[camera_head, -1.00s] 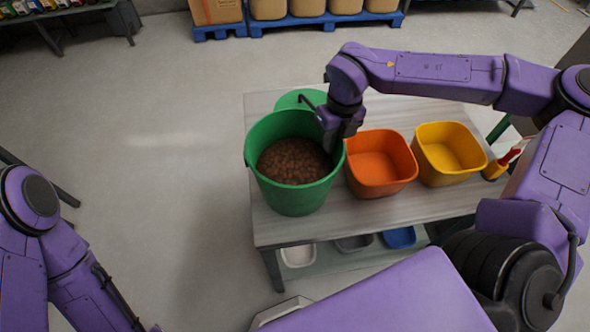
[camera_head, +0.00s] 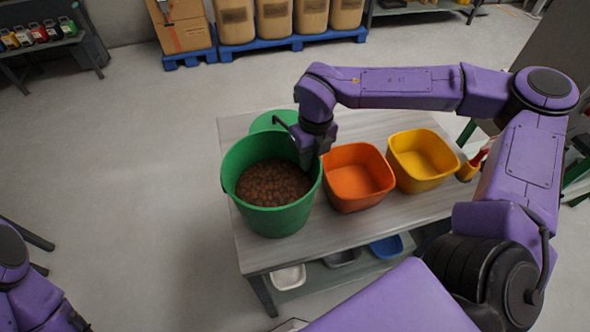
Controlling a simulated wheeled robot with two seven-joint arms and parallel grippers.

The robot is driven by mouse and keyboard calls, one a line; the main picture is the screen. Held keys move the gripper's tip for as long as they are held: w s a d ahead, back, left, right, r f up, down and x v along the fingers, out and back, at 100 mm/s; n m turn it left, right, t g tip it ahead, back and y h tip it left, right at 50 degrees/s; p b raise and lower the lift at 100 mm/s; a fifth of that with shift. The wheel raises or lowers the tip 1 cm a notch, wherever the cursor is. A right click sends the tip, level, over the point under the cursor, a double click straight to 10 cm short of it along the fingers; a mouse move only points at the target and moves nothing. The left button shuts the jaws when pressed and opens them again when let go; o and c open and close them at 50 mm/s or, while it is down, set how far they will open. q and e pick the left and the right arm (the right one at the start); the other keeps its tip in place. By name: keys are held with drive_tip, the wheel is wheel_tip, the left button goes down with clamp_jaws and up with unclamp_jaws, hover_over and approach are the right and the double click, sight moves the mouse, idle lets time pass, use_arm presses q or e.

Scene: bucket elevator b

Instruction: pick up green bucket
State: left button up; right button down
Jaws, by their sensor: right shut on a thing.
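The green bucket (camera_head: 270,218) stands upright near the left edge of the table, filled partway with brown lumps (camera_head: 272,184). My right gripper (camera_head: 306,160) points down at the bucket's right rim and is shut on it; the fingertips are partly hidden. I cannot tell whether the bucket touches the tabletop or is slightly above it. My left arm shows only at the lower left edge, and its gripper is out of view.
An orange tub (camera_head: 358,180) sits just right of the bucket, and a yellow tub (camera_head: 422,160) sits beyond it. A green round thing (camera_head: 272,120) lies behind the bucket. The table (camera_head: 350,228) has bare room in front. Small trays (camera_head: 386,247) sit on the shelf below.

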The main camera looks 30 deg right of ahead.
drive_tip(key=shift+r, duration=0.75)
drive_tip(key=s+a+r+b, duration=0.2)
drive_tip(key=s+r, duration=0.3)
drive_tip(key=s, duration=0.1)
drive_tip(key=s+a+r+b, duration=0.3)
drive_tip(key=s+r, duration=0.3)
drive_tip(key=s, duration=0.1)
drive_tip(key=shift+a+r, duration=0.3)
drive_tip(key=shift+a, duration=0.05)
drive_tip(key=shift+w, duration=0.1)
